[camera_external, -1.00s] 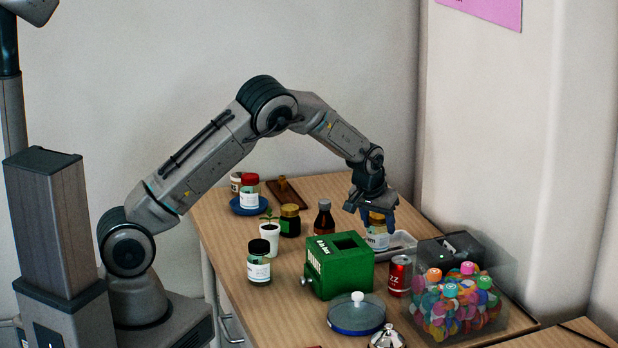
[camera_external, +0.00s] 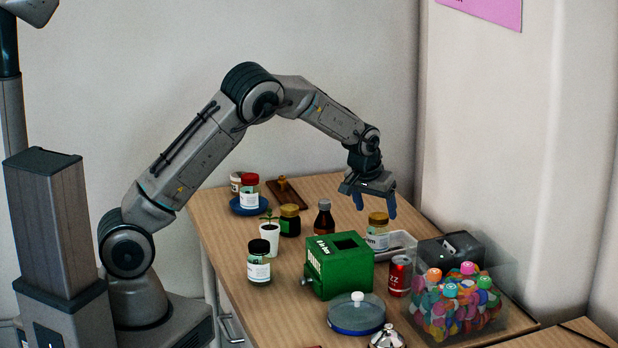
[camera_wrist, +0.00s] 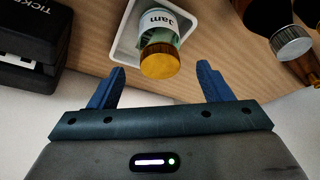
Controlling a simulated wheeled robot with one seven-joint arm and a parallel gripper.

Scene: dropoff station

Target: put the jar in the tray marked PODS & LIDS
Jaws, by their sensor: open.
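The jar (camera_external: 377,240) has a gold lid and a white label, which reads "Jam" in the wrist view (camera_wrist: 158,22). It stands in a white tray (camera_external: 404,240), whose rim also shows in the wrist view (camera_wrist: 122,42). No marking on the tray can be read in these frames. My gripper (camera_external: 375,207) is open and empty, above the jar and clear of it. In the wrist view the jar's gold lid shows beyond and between the two blue fingers, with free space around it.
A green box (camera_external: 339,268), a red can (camera_external: 398,275) and a clear bin of colourful pieces (camera_external: 460,305) stand near the tray. A brown bottle (camera_external: 324,218) and a dark gold-lidded jar (camera_external: 290,222) stand left. A black box (camera_wrist: 30,48) is beside the tray.

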